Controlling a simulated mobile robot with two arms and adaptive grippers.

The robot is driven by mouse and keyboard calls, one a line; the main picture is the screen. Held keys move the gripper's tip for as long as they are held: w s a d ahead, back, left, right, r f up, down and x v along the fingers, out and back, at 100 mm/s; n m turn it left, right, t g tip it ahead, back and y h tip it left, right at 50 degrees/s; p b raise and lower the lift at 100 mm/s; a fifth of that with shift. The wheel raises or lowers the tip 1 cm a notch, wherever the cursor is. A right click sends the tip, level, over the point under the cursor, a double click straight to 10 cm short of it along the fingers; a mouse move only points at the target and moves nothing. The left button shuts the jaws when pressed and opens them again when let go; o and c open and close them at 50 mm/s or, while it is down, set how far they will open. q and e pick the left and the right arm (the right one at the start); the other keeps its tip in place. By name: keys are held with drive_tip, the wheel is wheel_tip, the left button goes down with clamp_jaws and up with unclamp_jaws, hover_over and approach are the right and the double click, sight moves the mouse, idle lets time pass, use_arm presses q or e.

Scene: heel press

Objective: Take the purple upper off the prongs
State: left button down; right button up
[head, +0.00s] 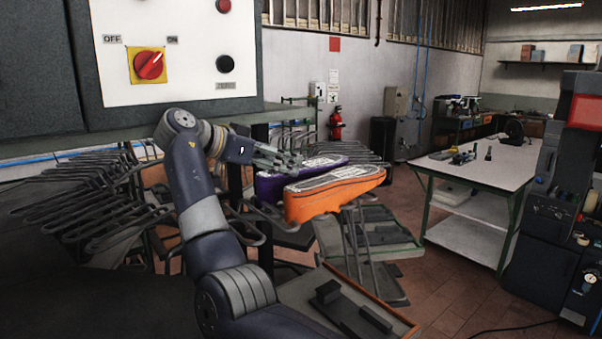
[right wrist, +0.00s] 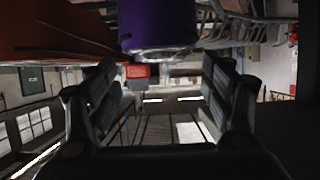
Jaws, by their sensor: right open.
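The purple upper (head: 268,188) sits on the prongs in the head view, partly behind the orange upper (head: 335,190) and my right gripper. My right gripper (head: 290,160) is open, at the left end of the purple upper. In the right wrist view, the purple upper (right wrist: 158,28) is at the top, ahead of and between the two open fingers (right wrist: 160,95). No part of it is visibly gripped. The orange upper also shows in the right wrist view (right wrist: 50,35), left of the purple one. My left gripper is not in view.
Empty metal prongs (head: 75,190) crowd the left side. A control panel (head: 170,50) with a red knob stands above my right arm. A tray with dark blocks (head: 325,280) lies low in front. A work table (head: 480,168) stands at the right, with open floor before it.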

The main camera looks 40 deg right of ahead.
sight(298, 166)
drive_tip(key=shift+p+x, duration=1.1)
drive_tip(key=shift+p, duration=0.15)
drive_tip(key=shift+p+x, duration=0.45)
drive_tip(key=shift+x, duration=0.6)
drive_tip(key=shift+w+d+f, duration=0.1)
drive_tip(key=shift+d+f, duration=0.2)
drive_tip(key=shift+f, duration=0.1)
drive_tip(key=shift+a, duration=0.1)
drive_tip(key=shift+c, duration=0.5)
drive_tip(key=shift+a, duration=0.1)
drive_tip(key=c, duration=0.9)
drive_tip(key=shift+c, duration=1.3)
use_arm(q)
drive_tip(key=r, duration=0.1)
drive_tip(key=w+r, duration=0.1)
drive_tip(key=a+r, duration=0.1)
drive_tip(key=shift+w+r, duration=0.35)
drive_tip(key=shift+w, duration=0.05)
